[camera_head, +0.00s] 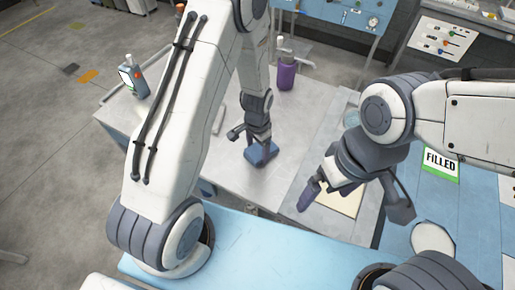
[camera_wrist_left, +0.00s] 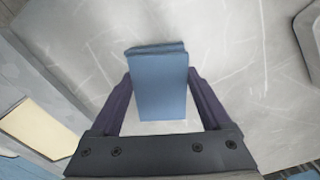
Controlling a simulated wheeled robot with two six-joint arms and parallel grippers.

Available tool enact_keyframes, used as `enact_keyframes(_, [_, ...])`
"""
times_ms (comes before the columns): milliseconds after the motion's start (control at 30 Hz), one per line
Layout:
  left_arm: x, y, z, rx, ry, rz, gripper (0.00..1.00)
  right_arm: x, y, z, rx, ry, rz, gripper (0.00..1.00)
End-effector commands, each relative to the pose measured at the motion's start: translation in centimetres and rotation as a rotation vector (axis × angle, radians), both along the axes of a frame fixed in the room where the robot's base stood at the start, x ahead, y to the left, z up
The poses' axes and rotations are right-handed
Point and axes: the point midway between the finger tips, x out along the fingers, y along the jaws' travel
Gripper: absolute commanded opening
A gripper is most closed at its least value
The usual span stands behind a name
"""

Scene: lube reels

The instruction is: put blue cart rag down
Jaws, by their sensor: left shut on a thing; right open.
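The blue rag (camera_head: 262,153) is a folded block at the middle of the grey metal cart top (camera_head: 222,172). My left gripper (camera_head: 258,141) comes down over it and is shut on it. In the left wrist view the blue rag (camera_wrist_left: 160,85) sits between the two dark fingers of my left gripper (camera_wrist_left: 163,105). It is at or just above the cart top; I cannot tell if it touches. My right gripper (camera_head: 352,205) is open and empty, above the right part of the work area, over a cream pad.
A grey bottle (camera_head: 134,78) stands at the cart's left edge and a purple bottle (camera_head: 287,72) at the back. The cream pad (camera_head: 340,197) lies right of the rag. A "FILLED" label (camera_head: 440,163) is on the blue surface at right. The cart top around the rag is clear.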

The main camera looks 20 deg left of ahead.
Motion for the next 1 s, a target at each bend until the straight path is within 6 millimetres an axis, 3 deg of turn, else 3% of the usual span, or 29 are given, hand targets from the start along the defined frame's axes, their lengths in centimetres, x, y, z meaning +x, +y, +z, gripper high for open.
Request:
enact_keyframes(100, [0.0,0.0,-0.5,0.000,0.000,0.000,0.18,0.0,0.0,-0.4,0.000,0.000,0.000,1.00])
enact_keyframes(133, [0.0,0.0,-0.3,0.000,0.000,0.000,0.93,0.0,0.0,-0.3,0.000,0.000,0.000,1.00])
enact_keyframes(167, [0.0,0.0,-0.3,0.000,0.000,0.000,1.00,0.0,0.0,-0.2,0.000,0.000,0.000,1.00])
enact_keyframes(567, [0.1,0.0,0.8,-0.001,-0.004,0.000,1.00,0.0,0.0,-0.3,0.000,0.000,0.000,1.00])
enact_keyframes(1000, [0.2,0.0,9.0,-0.001,-0.007,0.000,1.00,0.0,0.0,-2.0,0.000,0.000,0.001,1.00])
